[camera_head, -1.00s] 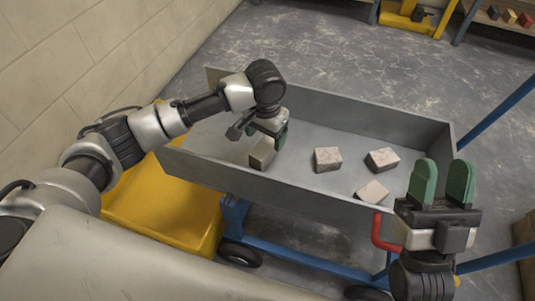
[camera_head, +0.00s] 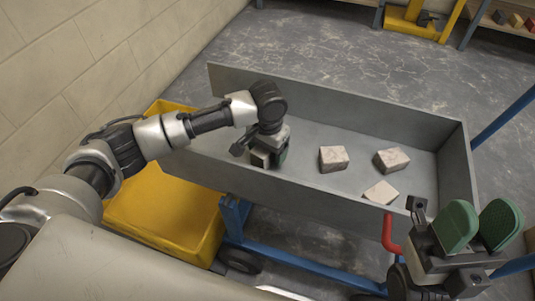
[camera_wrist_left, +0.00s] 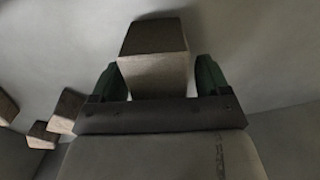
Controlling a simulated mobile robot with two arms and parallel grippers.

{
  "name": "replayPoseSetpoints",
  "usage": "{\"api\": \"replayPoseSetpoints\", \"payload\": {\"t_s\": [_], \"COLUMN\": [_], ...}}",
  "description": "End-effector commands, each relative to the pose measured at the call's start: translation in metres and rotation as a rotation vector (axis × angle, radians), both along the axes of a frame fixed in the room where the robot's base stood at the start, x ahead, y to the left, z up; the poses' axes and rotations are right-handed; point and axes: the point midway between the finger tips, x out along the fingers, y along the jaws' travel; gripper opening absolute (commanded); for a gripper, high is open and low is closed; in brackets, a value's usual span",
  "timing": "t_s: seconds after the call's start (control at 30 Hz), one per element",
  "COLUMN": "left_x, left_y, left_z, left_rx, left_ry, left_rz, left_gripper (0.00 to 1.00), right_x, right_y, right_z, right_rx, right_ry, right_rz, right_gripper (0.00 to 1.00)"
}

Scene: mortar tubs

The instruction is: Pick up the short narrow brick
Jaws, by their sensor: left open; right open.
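My left gripper (camera_head: 270,156) is low inside the grey tray, over a brick (camera_head: 259,158) near its left end. In the left wrist view that brick (camera_wrist_left: 153,60) stands between the two green fingers of the open gripper (camera_wrist_left: 155,80); I cannot tell whether they touch it. In the head view the gripper hides most of the brick. Three other bricks lie to the right: one in the middle (camera_head: 334,159), one further right (camera_head: 391,161) and one nearer the front wall (camera_head: 381,192). Which is the short narrow one is hard to tell. My right gripper (camera_head: 481,226) is open and empty at the lower right.
The long grey tray (camera_head: 330,100) has raised walls and sits on a blue cart frame (camera_head: 310,256). A yellow tub (camera_head: 165,220) stands at its left front. A block wall (camera_head: 90,60) is at the left. The tray's floor around the bricks is clear.

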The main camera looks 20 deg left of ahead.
Motion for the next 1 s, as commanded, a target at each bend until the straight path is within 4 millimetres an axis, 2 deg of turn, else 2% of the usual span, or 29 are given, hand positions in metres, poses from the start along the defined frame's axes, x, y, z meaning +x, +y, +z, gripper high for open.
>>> {"api": "replayPoseSetpoints", "payload": {"t_s": [0.27,0.7,1.0], "left_x": [0.0001,0.0004,0.0005], "left_y": [0.0002,0.0,-0.0001], "left_z": [-0.0014,-0.0005,0.0028], "left_rx": [0.0,-0.001,-0.001], "left_ry": [0.0,-0.002,-0.002], "left_rz": [0.0,0.0,0.0], "left_gripper": [0.75,0.1,0.1], "right_x": [0.0,0.0001,0.0001], "right_y": [0.0,0.0001,0.0], "right_z": [-0.0003,-0.0002,0.0021], "right_rx": [0.0,-0.001,-0.001], "right_ry": [0.001,0.002,0.002], "right_rz": [0.0,0.0,0.0], "right_gripper": [0.43,0.43,0.43]}}
